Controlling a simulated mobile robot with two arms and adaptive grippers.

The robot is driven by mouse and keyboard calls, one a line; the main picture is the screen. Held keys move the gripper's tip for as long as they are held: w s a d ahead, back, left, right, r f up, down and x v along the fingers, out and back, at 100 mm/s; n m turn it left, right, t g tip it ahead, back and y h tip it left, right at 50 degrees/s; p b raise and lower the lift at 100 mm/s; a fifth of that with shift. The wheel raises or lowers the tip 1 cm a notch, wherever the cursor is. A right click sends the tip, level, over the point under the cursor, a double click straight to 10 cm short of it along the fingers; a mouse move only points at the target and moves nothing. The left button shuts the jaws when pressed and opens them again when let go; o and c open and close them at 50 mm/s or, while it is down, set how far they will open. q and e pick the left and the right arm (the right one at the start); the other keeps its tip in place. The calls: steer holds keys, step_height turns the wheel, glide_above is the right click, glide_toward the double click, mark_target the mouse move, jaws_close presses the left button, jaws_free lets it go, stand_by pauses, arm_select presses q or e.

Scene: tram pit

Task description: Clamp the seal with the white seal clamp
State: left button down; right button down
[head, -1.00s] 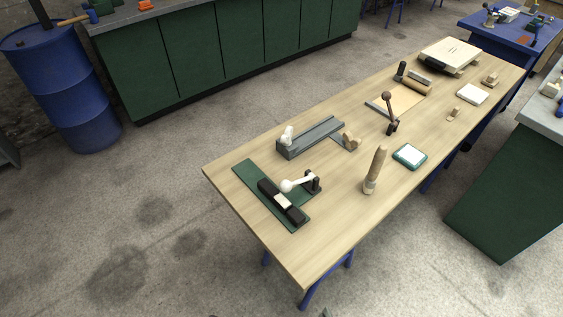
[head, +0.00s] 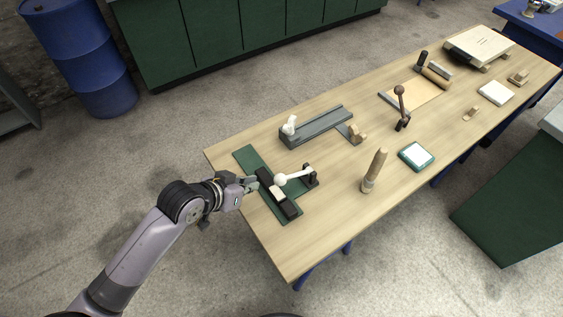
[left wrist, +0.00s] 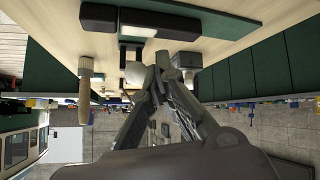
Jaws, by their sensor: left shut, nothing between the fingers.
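The white seal clamp (head: 292,176) is a white lever with a ball end on a dark pivot (head: 311,176). It stands on a green base plate (head: 247,158) at the near end of the bench. Its ball hangs by a black bar with a white middle block (head: 277,192), likely the seal; I cannot tell whether they touch. My left gripper (head: 254,183) is shut and empty, at the plate's left edge, left of the ball. In the left wrist view its fingertips (left wrist: 165,65) meet beside the white ball (left wrist: 135,73). My right gripper is not in view.
A grey channel fixture (head: 317,127) with a white knob lies behind the plate. A dark lever (head: 401,108) stands farther back. The bench's front edge (head: 330,246) is clear.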

arm_select(q)
steer(key=w+d+r+m+h, duration=0.2)
steer(key=d+r, duration=0.1)
steer(key=r, duration=0.6)
steer(key=p, duration=0.3)
glide_above(294, 175)
steer(key=w+a, duration=0.1)
steer(key=w, duration=0.1)
step_height(294, 175, down, 5)
steer(key=shift+h, duration=0.3)
steer(key=s+a+f, duration=0.1)
steer(key=s+a+f+p, duration=0.1)
steer(key=s, duration=0.1)
steer(key=shift+a+f, duration=0.1)
steer(key=shift+f, duration=0.2)
